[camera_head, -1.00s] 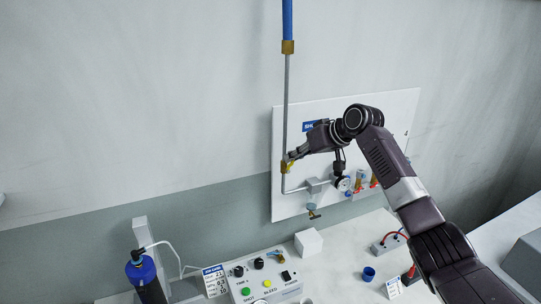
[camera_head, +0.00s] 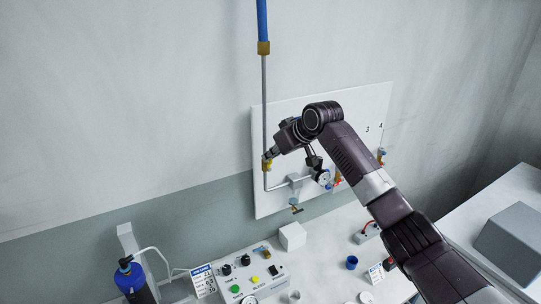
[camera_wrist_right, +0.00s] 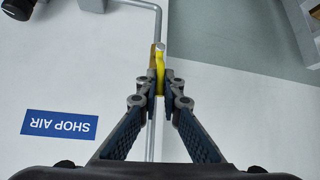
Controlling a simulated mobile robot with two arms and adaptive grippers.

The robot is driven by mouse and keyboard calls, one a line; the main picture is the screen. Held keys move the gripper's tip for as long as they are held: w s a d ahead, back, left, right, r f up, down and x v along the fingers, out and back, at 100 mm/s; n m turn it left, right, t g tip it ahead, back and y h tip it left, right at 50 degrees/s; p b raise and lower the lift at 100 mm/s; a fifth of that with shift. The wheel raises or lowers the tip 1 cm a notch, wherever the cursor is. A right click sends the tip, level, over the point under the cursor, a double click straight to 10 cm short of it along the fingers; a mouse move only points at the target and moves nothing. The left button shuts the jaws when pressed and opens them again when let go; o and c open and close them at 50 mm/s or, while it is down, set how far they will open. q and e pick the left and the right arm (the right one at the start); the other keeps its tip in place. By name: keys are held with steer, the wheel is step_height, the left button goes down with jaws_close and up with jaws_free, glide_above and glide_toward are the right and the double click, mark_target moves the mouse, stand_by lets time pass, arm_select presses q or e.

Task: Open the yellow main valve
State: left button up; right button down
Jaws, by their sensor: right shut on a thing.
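The yellow main valve (camera_head: 267,165) is on the thin vertical grey pipe at the left side of the white wall panel. In the right wrist view, its yellow handle (camera_wrist_right: 160,68) is between the fingertips of my right gripper (camera_wrist_right: 160,88), which is shut on it. The handle looks roughly in line with the pipe there. In the head view, my right gripper (camera_head: 270,155) reaches the valve from the upper right and hides part of it. My left gripper is not in view.
The white panel (camera_head: 262,205) carries a gauge (camera_head: 323,178) and small fittings right of the valve. A blue SHOP AIR label (camera_wrist_right: 59,125) is near my gripper. Below, the bench holds a control box (camera_head: 252,283), a white cube (camera_head: 292,236) and a blue cup (camera_head: 352,262).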

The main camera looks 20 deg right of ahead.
steer(key=c, duration=2.2)
jaws_free()
steer(key=shift+f, duration=0.2)
steer(key=shift+o, duration=0.5)
steer(key=shift+r, duration=0.1)
steer(key=shift+r, duration=0.1)
steer(key=v, duration=1.2)
steer(key=shift+a, duration=0.1)
